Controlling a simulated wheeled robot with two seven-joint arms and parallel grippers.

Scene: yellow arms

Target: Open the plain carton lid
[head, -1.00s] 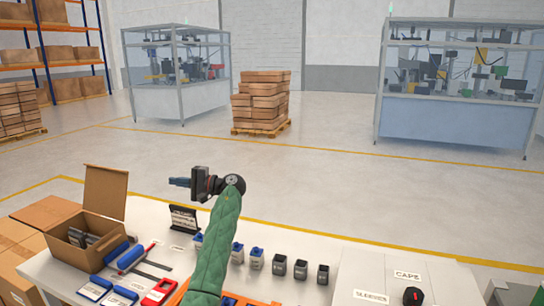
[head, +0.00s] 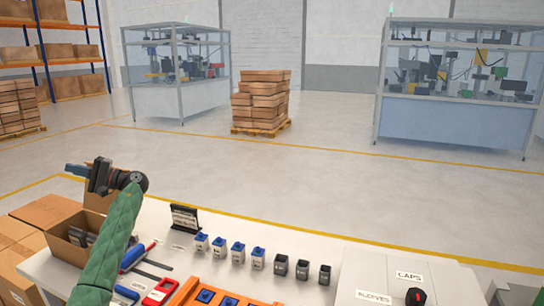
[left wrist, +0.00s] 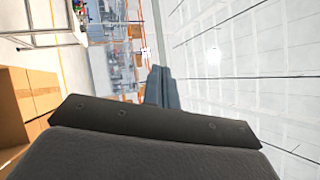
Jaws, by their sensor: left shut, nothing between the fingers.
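The plain brown carton (head: 62,249) stands open at the left end of the white table, with dark grey items inside. Its lid (head: 97,202) shows only in part, behind my arm and gripper. It looks lower than upright, tilted back, but its exact angle is hidden. My left gripper (head: 72,169) is above the carton's back side, pointing left, shut and empty. Its shut fingers (left wrist: 160,88) also show in the left wrist view, with no carton between them. Whether it touches the lid cannot be told. My right gripper is not in view.
Other brown cartons (head: 14,245) stand left of the table. Blue-handled tools, a red item (head: 160,291) and an orange tray (head: 225,297) lie right of my arm. A black sign (head: 185,219) and several small cups (head: 280,265) line the table's back.

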